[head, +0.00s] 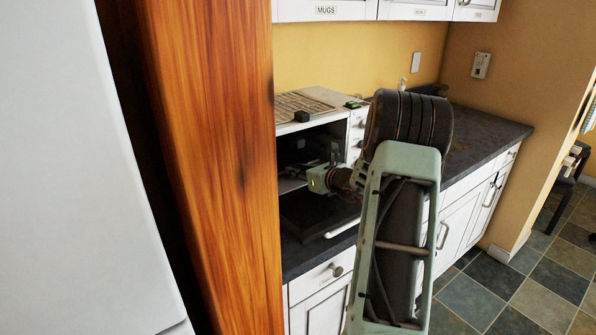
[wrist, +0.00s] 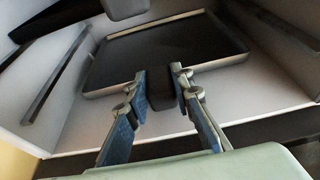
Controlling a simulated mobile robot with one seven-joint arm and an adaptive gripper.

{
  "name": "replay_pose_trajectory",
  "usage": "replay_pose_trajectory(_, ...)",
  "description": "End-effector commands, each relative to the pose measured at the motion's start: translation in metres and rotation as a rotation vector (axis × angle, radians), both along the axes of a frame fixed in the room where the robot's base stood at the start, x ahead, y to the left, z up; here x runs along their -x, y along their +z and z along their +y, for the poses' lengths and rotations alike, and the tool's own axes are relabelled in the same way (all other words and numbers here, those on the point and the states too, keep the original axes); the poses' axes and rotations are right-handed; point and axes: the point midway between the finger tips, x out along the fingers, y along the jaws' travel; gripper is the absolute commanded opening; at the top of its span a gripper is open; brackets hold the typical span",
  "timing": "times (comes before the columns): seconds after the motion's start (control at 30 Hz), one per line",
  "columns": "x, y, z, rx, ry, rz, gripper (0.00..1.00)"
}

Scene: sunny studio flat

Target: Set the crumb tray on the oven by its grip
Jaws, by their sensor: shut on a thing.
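The crumb tray (wrist: 165,45) is a dark flat pan with a pale metal rim and a black block grip (wrist: 160,92) at its near edge. In the wrist view my gripper (wrist: 161,86) is shut on this grip, one finger at each side. The tray lies between pale walls with side rails, apparently the inside of the oven. The white oven (head: 348,124) stands on the counter with its front open and its dark door (head: 305,212) folded down. In the head view my gripper (head: 308,178) is at the opening; the tray is mostly hidden there.
A slatted rack or panel (head: 283,108) with a small black block (head: 302,116) lies on the oven top, taking up its left part. A small green-and-black item (head: 352,105) sits at the right. A wooden post (head: 215,160) blocks the view on the left.

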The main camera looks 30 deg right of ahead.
Motion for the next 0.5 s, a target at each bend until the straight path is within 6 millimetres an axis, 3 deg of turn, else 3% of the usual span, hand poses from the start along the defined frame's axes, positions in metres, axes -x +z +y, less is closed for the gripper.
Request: replay_pose_trajectory(0.5,-0.0002,-0.0053,-0.0001,0.001,0.0,-0.002,0.0)
